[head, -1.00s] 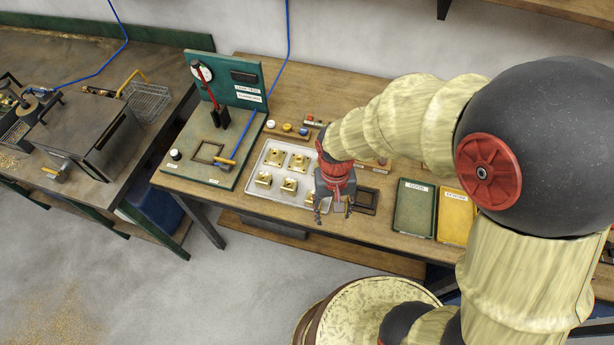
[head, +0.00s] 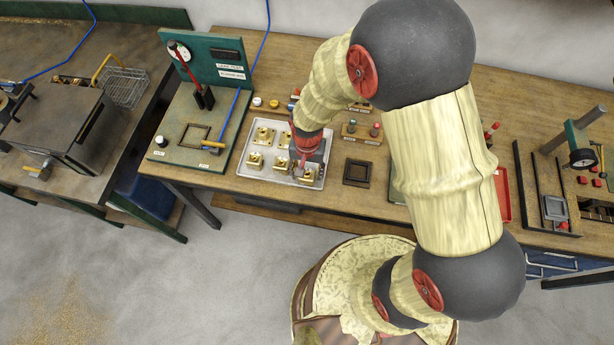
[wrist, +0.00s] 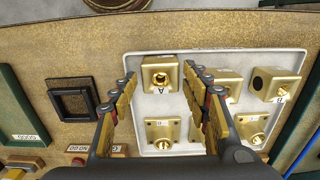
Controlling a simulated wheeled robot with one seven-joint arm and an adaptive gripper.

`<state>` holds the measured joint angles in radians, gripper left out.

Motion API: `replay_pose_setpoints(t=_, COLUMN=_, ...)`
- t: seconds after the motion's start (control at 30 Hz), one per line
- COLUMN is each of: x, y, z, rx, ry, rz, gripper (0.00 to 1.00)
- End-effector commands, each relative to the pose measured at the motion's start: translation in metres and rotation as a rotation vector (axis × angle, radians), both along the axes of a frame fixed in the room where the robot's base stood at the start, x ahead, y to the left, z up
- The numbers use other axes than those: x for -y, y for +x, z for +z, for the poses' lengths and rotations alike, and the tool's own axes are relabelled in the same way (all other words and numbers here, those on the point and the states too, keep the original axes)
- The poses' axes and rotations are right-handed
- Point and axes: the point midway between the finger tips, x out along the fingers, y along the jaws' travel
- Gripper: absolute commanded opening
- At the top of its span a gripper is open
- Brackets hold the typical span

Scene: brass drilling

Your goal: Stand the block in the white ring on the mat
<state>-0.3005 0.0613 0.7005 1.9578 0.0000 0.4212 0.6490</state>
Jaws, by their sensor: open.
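Several brass blocks stand in a pale tray (head: 243,172) on the bench. The block marked A (wrist: 160,75) is at one corner of the tray in the wrist view; it has a dark-rimmed hole and shows at the tray's front right in the head view (head: 308,174). My gripper (wrist: 161,78) is open, with one finger on each side of block A and gaps visible. In the head view my gripper (head: 304,170) hides part of that block.
Other blocks stand close beside block A, including one marked B (wrist: 276,86). A dark square holder (head: 357,172) is right of the tray. A lever stand (head: 203,97) rises on the board at left. Small knobs (head: 274,104) stand behind the tray.

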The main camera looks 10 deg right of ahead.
Motion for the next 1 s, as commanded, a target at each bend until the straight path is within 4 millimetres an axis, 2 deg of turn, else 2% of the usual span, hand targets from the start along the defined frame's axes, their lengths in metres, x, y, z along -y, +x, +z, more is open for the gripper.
replay_pose_setpoints(t=0.1, x=0.000, y=0.000, z=-0.021, rx=-0.005, ry=-0.001, rz=0.000, gripper=0.47)
replay_pose_setpoints(t=0.2, x=-0.001, y=0.000, z=-0.030, rx=-0.001, ry=-0.001, rz=0.000, gripper=0.47)
replay_pose_setpoints(t=0.43, x=-0.001, y=0.001, z=-0.031, rx=0.000, ry=0.000, rz=0.001, gripper=0.47)
replay_pose_setpoints(t=1.0, x=-0.001, y=0.001, z=-0.031, rx=-0.001, ry=0.000, rz=0.001, gripper=0.15)
